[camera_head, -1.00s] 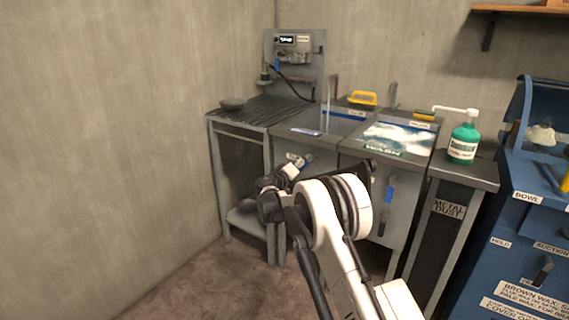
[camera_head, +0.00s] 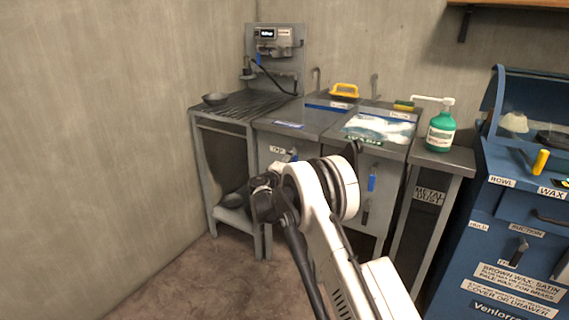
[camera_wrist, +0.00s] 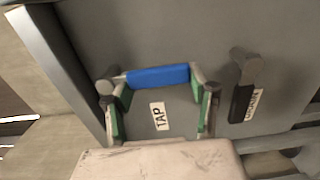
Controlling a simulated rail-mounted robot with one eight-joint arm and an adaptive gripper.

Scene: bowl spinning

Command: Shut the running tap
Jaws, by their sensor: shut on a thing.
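The blue tap lever (camera_wrist: 158,76) is on the grey cabinet front, beside a TAP label (camera_wrist: 159,116). In the wrist view my gripper (camera_wrist: 155,84) has its green-padded fingers at the lever's two ends, shut on it. In the head view my gripper is small against the left sink cabinet, partly hidden by my arm. The left sink's tap spout (camera_head: 316,78) stands at the back of the counter, and I see no water stream under it.
A second lever (camera_wrist: 242,88) with a dark handle sits close to the right of my gripper. The right sink (camera_head: 378,130) holds pale foam, with a green soap bottle (camera_head: 440,131) beside it. A slatted table (camera_head: 240,106) stands left. The floor in front is clear.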

